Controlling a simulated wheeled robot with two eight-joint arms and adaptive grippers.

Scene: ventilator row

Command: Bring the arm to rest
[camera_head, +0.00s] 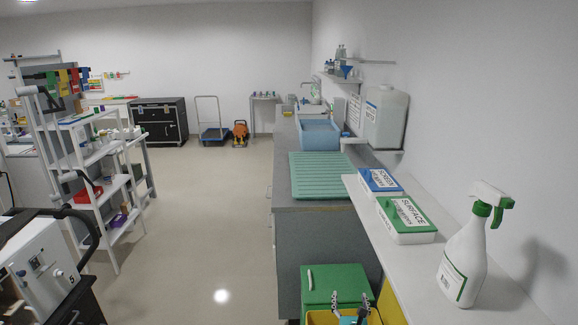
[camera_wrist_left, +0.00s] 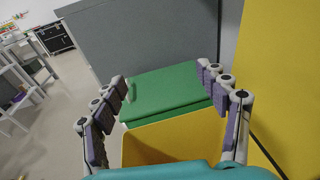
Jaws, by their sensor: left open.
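My left gripper (camera_head: 350,306) shows at the bottom edge of the head view, low in front of the grey counter. In the left wrist view its two padded fingers (camera_wrist_left: 162,82) stand wide apart with nothing between the pads. Beyond and below them is a green-lidded box (camera_wrist_left: 165,92), with the yellow bin (camera_wrist_left: 170,142) nearer. The green-lidded box (camera_head: 330,284) and the yellow bin (camera_head: 318,318) also show in the head view. Most of my left arm is out of sight. My right gripper is in neither view.
A white shelf (camera_head: 385,225) at right carries a spray bottle (camera_head: 467,255), a green-lidded wipes box (camera_head: 408,220) and a blue-lidded one (camera_head: 380,182). A grey counter (camera_head: 320,240) holds a green drain mat (camera_head: 318,172). The floor (camera_head: 200,200) at left is open, beside a shelving rack (camera_head: 95,155).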

